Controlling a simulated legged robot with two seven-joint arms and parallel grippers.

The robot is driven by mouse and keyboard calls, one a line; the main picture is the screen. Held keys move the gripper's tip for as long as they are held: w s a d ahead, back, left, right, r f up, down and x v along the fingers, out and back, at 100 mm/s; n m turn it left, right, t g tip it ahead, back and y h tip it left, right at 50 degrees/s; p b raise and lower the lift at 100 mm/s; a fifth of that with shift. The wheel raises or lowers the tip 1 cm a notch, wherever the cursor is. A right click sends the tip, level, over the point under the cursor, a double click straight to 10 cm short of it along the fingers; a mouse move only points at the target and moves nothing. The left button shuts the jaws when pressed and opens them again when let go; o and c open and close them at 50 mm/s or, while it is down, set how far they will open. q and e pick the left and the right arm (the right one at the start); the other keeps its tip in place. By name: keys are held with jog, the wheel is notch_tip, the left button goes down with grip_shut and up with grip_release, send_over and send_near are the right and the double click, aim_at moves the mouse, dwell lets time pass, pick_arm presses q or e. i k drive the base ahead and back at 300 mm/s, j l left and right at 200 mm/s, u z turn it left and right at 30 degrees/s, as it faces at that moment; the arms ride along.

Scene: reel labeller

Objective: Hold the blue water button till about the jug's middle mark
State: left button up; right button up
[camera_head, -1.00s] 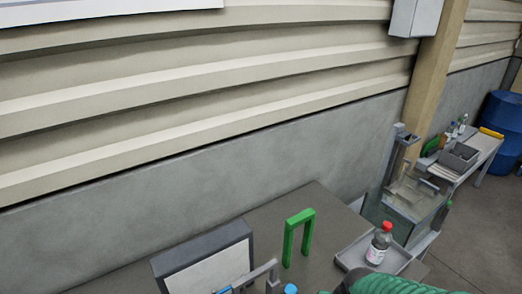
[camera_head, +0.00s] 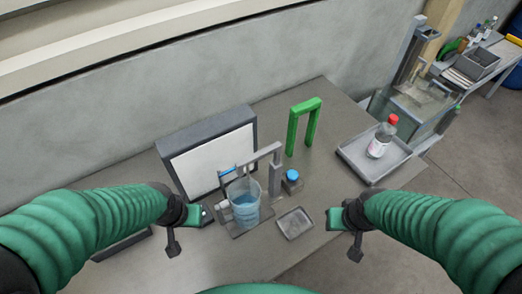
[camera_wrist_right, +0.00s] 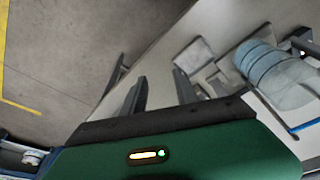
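The clear jug (camera_head: 244,204) stands upright under a grey tap stand (camera_head: 274,178) and holds bluish water; its exact level against any mark is too small to tell. The jug also shows in the right wrist view (camera_wrist_right: 272,72). The blue button (camera_head: 292,174) tops a small grey box just right of the stand. My left gripper (camera_head: 190,229) is open and empty, left of the jug. My right gripper (camera_head: 345,232) is open and empty, to the right of and nearer than the button, touching nothing. Its two fingers stand apart in the wrist view (camera_wrist_right: 160,91).
A small grey dish (camera_head: 295,223) lies in front of the button. A green arch (camera_head: 291,133) stands behind. A grey tray (camera_head: 349,151) with a red-capped bottle (camera_head: 381,138) is at the right. A white-faced panel (camera_head: 211,158) stands behind the jug.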

aim_at(291, 175)
jog(key=k, duration=0.4)
jog(key=k+u, duration=0.35)
jog(key=i+u, duration=0.1)
jog(key=u, duration=1.7)
jog(key=k+l, duration=0.1)
jog(key=l, duration=0.3)
jog(key=k+l, duration=0.15)
jog(key=l, duration=0.25)
jog(key=k+l, duration=0.1)
jog(key=l, duration=0.3)
jog(key=k+l, duration=0.1)
jog(key=l, duration=0.3)
jog(key=k+l, duration=0.1)
jog(key=l, duration=0.25)
jog(key=k+l, duration=0.15)
jog(key=l, duration=0.25)
